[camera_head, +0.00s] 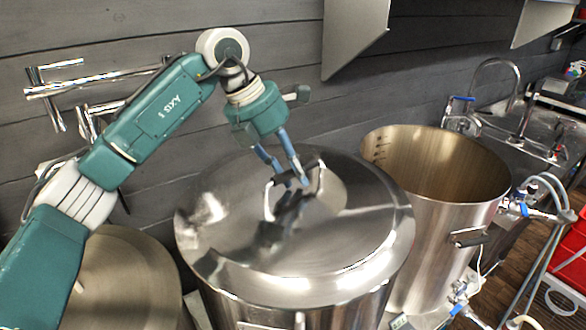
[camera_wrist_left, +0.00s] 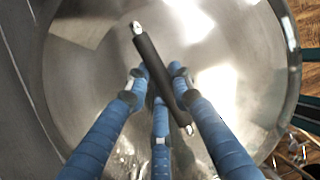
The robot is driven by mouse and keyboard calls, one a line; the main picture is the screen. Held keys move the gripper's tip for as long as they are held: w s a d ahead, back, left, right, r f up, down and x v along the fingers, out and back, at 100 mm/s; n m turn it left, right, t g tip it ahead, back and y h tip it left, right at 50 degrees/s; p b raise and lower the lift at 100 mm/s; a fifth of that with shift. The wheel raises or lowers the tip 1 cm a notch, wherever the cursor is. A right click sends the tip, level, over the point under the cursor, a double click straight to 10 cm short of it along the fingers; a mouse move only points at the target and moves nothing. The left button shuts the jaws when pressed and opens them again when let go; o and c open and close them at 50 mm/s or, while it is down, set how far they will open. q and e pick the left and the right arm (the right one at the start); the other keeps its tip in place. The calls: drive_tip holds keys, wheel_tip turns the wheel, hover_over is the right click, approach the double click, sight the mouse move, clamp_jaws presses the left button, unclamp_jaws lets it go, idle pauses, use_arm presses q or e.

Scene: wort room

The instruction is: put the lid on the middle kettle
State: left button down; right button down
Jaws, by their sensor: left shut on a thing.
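The shiny steel lid (camera_head: 350,222) lies over the top of the middle kettle (camera_head: 345,305) in the head view, roughly level and covering its opening. I cannot tell whether its rim is fully seated. My left gripper (camera_head: 291,182) reaches down from above and is shut on the lid's black bar handle (camera_head: 313,163). In the left wrist view the blue fingers (camera_wrist_left: 157,92) close around the handle (camera_wrist_left: 158,68), with the lid (camera_wrist_left: 95,65) filling most of the picture behind. My right gripper is not in view.
An open, empty-looking kettle (camera_head: 440,180) with a tap stands to the right, close to the middle one. Another kettle (camera_head: 125,285) is at the lower left, partly behind my arm. Wall pipes (camera_head: 70,90), a sink tap (camera_head: 505,75) and grey hoods (camera_head: 352,35) are behind.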

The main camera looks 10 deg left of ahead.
use_arm(q)
drive_tip(key=shift+r, duration=0.2)
drive_tip(key=c, duration=1.4)
unclamp_jaws()
drive_tip(key=shift+c, duration=0.2)
drive_tip(key=shift+s+f, duration=0.15)
drive_tip(key=shift+f, duration=0.1)
drive_tip(key=v, duration=1.2)
drive_tip(key=shift+r, duration=0.2)
drive_tip(key=shift+s+f, duration=0.1)
